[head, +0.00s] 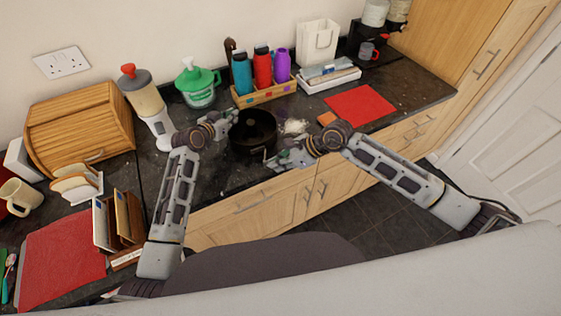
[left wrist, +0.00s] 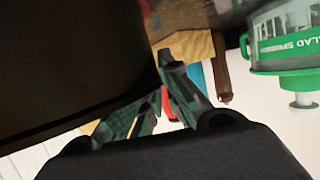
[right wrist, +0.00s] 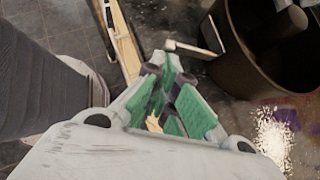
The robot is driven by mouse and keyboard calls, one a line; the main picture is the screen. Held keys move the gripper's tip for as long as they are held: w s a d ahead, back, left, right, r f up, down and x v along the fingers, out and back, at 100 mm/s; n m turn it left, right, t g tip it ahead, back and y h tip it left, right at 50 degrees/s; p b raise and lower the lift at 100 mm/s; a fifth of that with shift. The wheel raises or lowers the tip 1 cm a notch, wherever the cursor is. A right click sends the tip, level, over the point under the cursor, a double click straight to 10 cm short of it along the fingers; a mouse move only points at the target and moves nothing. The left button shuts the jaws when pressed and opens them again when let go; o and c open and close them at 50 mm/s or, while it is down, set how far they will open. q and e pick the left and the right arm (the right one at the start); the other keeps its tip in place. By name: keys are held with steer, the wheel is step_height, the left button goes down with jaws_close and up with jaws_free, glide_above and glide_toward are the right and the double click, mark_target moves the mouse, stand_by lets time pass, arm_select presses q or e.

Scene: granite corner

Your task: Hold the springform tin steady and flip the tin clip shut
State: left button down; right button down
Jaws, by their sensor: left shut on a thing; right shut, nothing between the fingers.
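The dark round springform tin (head: 253,143) stands on the granite worktop near its front edge. It fills the left of the left wrist view (left wrist: 60,60) and the upper right of the right wrist view (right wrist: 238,70). My left gripper (head: 232,117) is shut on the tin's wall at its back left; the exact contact is partly hidden. The tin clip (right wrist: 195,49) is a light lever that sticks out from the tin's near wall. My right gripper (right wrist: 166,68) is shut and empty, with its tips just beside the clip's outer end. I cannot tell whether they touch.
A wooden rack of bottles (head: 265,94) and a green-lidded salad spinner (head: 198,88) stand behind. A blender (head: 148,105) stands left, near my left arm.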

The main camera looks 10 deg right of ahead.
steer(key=shift+m+t, duration=0.6)
steer(key=shift+m, duration=0.1)
steer(key=a, duration=0.5)
steer(key=shift+s+a, duration=0.1)
steer(key=shift+s, duration=0.15)
steer(key=shift+w+a, duration=0.2)
steer(key=shift+a, duration=0.25)
steer(key=shift+w+a, duration=0.2)
steer(key=shift+a, duration=0.25)
steer(key=shift+w+d, duration=0.25)
steer(key=shift+w+d, duration=0.25)
steer(key=shift+w, duration=0.05)
steer(key=shift+s, duration=0.1)
